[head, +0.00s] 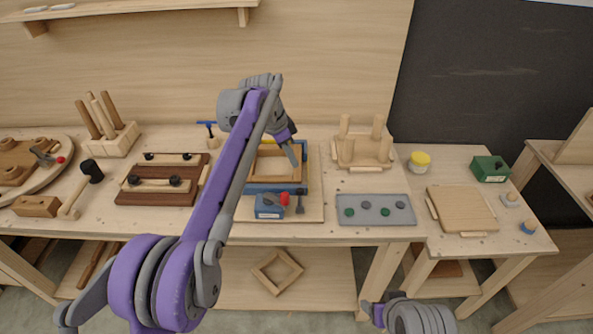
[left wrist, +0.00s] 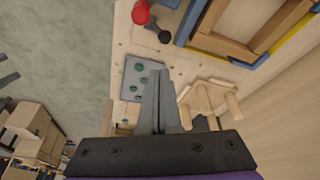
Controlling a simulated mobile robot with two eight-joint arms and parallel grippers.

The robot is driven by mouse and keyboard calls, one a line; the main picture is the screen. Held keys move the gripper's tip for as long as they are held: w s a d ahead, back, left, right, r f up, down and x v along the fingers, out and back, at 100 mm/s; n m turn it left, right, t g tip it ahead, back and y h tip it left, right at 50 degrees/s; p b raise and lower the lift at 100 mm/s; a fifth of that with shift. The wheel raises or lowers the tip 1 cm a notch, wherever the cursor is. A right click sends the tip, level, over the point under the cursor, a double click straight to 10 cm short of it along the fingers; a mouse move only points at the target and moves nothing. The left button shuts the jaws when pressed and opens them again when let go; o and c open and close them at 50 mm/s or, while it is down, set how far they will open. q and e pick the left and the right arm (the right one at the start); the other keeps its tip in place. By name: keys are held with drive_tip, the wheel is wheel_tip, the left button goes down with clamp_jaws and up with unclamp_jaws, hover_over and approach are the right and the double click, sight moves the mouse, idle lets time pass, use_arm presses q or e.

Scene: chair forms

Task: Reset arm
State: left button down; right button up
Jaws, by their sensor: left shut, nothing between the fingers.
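My left gripper (head: 293,156) is shut and empty. It hangs over the wooden frame (head: 266,166) in the blue-edged fixture (head: 262,187) at the middle of the workbench. In the left wrist view its two fingers (left wrist: 157,85) lie together and point away from the camera, with nothing between them. My left arm reaches up and across the bench from the lower left. Part of my right arm shows at the bottom right of the head view, but its gripper does not show.
A blue clamp with a red knob (head: 268,206) stands at the fixture's front. A mallet (head: 91,172) and dark clamping board (head: 158,184) lie left.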

use_arm(q)
drive_tip(key=shift+s+a+r, duration=0.15)
drive_tip(key=shift+r, duration=0.15)
drive_tip(key=s+a+n+t+y, duration=0.2)
drive_tip(key=s+a+n, duration=0.55)
drive_tip(key=s, duration=0.75)
drive_tip(key=s+a+f+n+t, duration=0.1)
drive_tip(key=s+a+f, duration=0.3)
drive_tip(key=s, duration=0.5)
drive_tip(key=s+a+f+n+t+y, duration=0.1)
drive_tip(key=s+a+f+n, duration=0.3)
drive_tip(key=s+f, duration=0.4)
drive_tip(key=shift+s+n+t+y, duration=0.3)
drive_tip(key=shift+s+n, duration=0.05)
drive_tip(key=shift+s, duration=0.75)
